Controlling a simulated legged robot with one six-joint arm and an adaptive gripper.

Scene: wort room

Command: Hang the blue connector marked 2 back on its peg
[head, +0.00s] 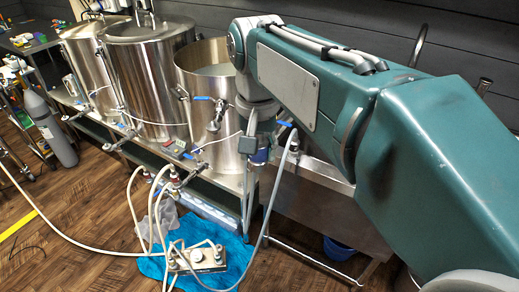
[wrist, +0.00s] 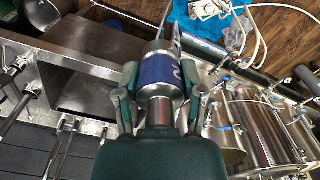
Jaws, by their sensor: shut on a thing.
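The blue connector marked 2 (wrist: 158,72) is between the fingers of my gripper (wrist: 160,95) in the wrist view. It is a metal cylinder with a blue band, and part of a white mark shows on the band's right side. My gripper is shut on it, one finger on each side. In the head view the blue band (head: 261,156) shows below my wrist, in front of the bench by the right-hand kettle. A grey hose (head: 277,190) hangs close to it; I cannot tell where its upper end joins. I cannot make out the peg for certain in either view.
Three steel kettles (head: 147,75) stand on a metal bench, with valves and hoses in front. A pump (head: 203,258) sits on a blue cloth (head: 237,250) on the wooden floor. A grey gas cylinder (head: 50,130) stands at left. A steel sink bench (head: 325,205) lies behind my arm.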

